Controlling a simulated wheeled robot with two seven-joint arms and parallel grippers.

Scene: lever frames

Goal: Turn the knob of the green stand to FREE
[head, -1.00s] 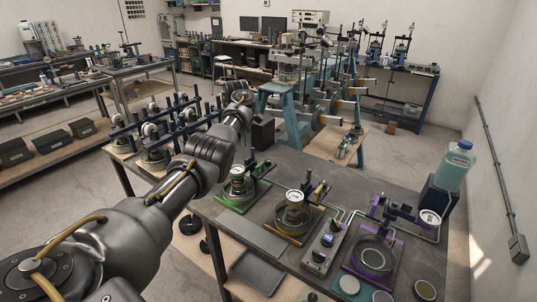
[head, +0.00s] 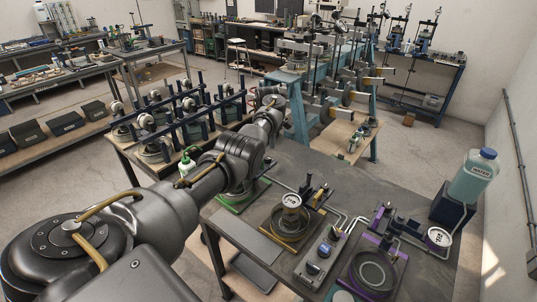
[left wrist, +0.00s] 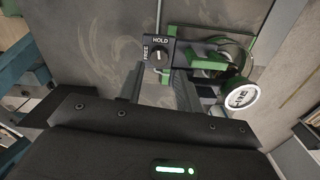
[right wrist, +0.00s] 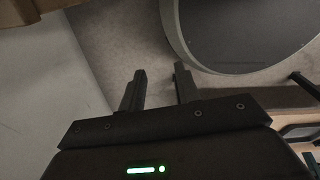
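The green stand (left wrist: 208,65) shows in the left wrist view with a white round gauge (left wrist: 243,95). A dark knob (left wrist: 158,58) sits on its small box, with HOLD above it and FREE to its left. The knob's white mark appears to point up towards HOLD. My left gripper (left wrist: 156,84) is open and empty, its fingertips just short of the knob box and on either side of it. In the head view my left arm hides most of the green stand, leaving part of its green base (head: 246,196). My right gripper (right wrist: 160,80) is open and empty.
A water jug (head: 473,178) stands at the right. A large round rimmed thing (right wrist: 245,40) lies beyond my right gripper.

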